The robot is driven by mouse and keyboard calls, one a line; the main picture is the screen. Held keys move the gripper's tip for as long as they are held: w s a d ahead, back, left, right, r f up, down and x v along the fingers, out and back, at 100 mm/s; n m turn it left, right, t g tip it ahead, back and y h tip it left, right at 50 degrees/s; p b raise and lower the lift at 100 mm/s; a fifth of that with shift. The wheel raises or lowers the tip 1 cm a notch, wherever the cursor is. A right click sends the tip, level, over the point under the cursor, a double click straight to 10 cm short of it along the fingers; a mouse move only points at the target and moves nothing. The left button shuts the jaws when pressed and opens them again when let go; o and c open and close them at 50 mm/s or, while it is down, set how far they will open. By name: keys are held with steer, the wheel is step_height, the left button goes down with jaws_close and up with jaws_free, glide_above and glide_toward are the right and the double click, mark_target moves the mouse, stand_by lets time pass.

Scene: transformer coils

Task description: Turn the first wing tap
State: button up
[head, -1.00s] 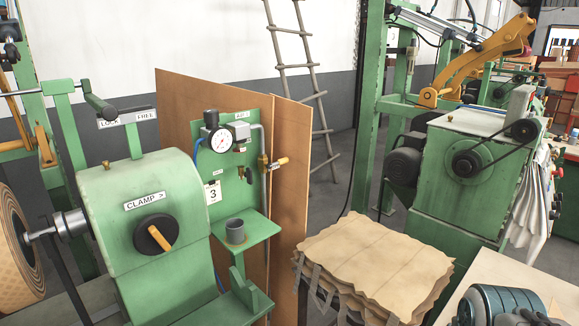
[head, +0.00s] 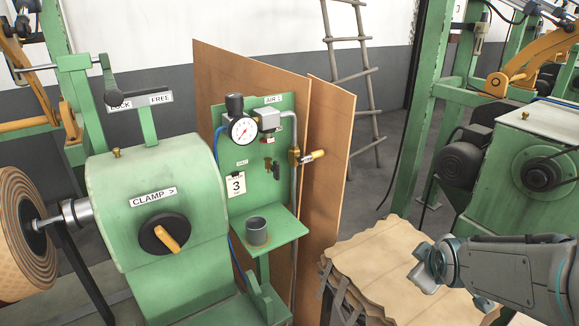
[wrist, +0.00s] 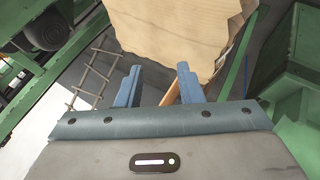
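A green panel (head: 262,205) carries a gauge (head: 243,129) and small brass fittings. My gripper (head: 421,264) is at the right of the head view, over the stacked sheets and well apart from the panel. In the wrist view my gripper (wrist: 158,85) has its two blue fingers spread with nothing held.
A green machine with a CLAMP knob (head: 164,233) stands left of the panel. A grey cup (head: 257,231) stands on the shelf below it. Brown boards (head: 327,150) stand behind. Stacked sheets (head: 365,262) lie below my arm. A ladder (head: 350,75) leans at the back.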

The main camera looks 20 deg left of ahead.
steer(key=w+a+n+t+y, duration=0.1)
steer(key=w+a+n+t, duration=0.2)
steer(key=w+a+n, duration=0.5)
steer(key=n+y+p, duration=0.3)
steer(key=n+y, duration=0.9)
steer(key=n, duration=1.5)
glide_toward(278, 171)
steer(key=shift+m, duration=0.3)
steer(key=p+x, duration=0.3)
steer(key=x, duration=0.6)
steer(key=shift+w+a, duration=0.15)
jaws_close()
